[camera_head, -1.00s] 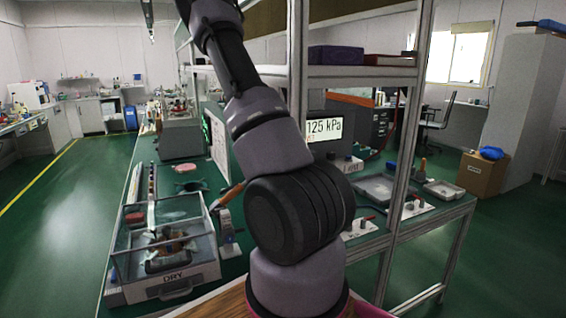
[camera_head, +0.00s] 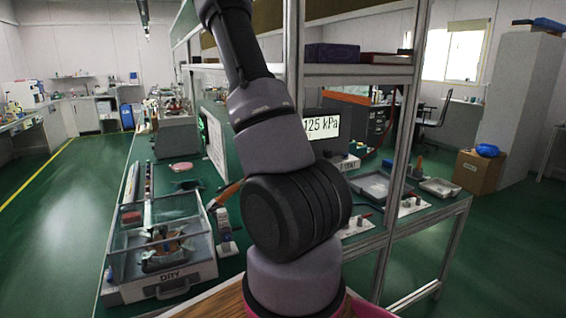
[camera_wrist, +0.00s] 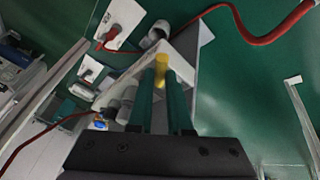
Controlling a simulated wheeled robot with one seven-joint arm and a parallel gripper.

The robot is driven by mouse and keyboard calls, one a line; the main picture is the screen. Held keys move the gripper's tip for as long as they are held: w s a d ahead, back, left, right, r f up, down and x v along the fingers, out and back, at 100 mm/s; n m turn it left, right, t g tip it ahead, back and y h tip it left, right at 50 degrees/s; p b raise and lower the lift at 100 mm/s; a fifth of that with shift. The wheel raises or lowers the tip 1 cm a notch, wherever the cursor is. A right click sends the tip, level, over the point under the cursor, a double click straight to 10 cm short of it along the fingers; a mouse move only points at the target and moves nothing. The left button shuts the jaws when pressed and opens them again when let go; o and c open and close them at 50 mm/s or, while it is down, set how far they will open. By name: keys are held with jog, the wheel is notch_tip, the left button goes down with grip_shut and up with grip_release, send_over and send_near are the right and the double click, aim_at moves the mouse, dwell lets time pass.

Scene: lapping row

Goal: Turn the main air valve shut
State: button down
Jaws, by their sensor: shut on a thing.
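In the wrist view my gripper (camera_wrist: 161,72) has two dark green fingers closed on a small yellow handle (camera_wrist: 161,61). The handle shows between and just beyond the fingertips, and I take it as the main air valve's handle. Behind it is a pale grey-white block (camera_wrist: 184,58); the valve body is mostly hidden by the fingers. In the head view my arm rises out of the top of the picture, so my gripper and the valve do not show there. A display (camera_head: 321,127) in the head view reads 125 kPa.
A red hose (camera_wrist: 262,40) curves across the top right of the wrist view. White plates with red-handled fittings (camera_wrist: 122,24) lie nearby. In the head view, shelf posts (camera_head: 402,150) stand close to my arm, and a clear-lidded box marked DRY (camera_head: 172,277) sits left.

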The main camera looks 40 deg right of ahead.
dwell(0.4)
jog(key=c, duration=0.8)
grip_release()
jog(key=shift+c, duration=0.2)
jog(key=a+r, duration=0.2)
jog(key=a, duration=0.5)
jog(key=a+r, duration=0.2)
jog(key=a, duration=0.5)
jog(key=shift+r, duration=0.25)
jog(key=shift+w, duration=0.1)
